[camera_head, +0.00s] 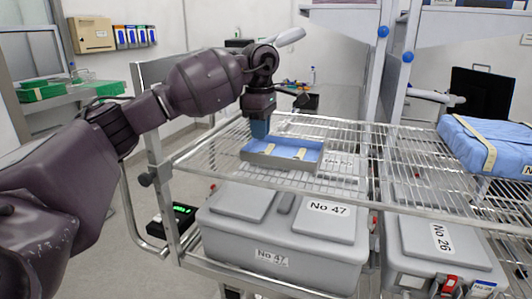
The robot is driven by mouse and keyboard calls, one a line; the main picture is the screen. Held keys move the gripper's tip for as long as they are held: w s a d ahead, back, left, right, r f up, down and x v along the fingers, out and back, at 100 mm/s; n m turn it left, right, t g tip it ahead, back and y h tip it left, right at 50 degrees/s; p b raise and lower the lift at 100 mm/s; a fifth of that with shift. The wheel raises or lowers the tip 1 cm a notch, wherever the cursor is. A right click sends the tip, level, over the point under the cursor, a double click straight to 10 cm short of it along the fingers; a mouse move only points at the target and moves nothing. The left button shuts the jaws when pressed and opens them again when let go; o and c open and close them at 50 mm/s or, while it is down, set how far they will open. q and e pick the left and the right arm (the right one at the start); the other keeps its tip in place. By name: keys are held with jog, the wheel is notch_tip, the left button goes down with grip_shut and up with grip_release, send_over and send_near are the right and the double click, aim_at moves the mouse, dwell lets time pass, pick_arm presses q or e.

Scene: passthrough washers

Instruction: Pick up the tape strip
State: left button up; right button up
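A shallow grey tray (285,165) with a blue inside lies on the upper wire shelf. Two small beige tape strips show in it, one on the left (268,149) and one on the right (300,154). My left gripper (260,132) points down at the tray's back left corner, beside the left strip in the picture. Its blue fingers are seen edge-on, so I cannot tell whether they are open or whether they touch the tray. My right gripper is not in view.
A white label (340,167) stands at the tray's right. Grey bins, No 47 (240,232) and No 26 (445,265), sit on the lower shelf. A blue wrapped pack with a beige band (505,140) lies on the shelf at right. Shelf posts (388,75) rise behind.

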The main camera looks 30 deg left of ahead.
pick_arm(q)
jog(key=shift+f, duration=0.55)
notch_tip(320, 180, down, 4)
jog(key=shift+p, duration=0.4)
jog(key=shift+f, duration=0.1)
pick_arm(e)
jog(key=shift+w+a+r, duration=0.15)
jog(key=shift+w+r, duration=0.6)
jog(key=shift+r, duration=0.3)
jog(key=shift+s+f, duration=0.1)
pick_arm(q)
grip_shut()
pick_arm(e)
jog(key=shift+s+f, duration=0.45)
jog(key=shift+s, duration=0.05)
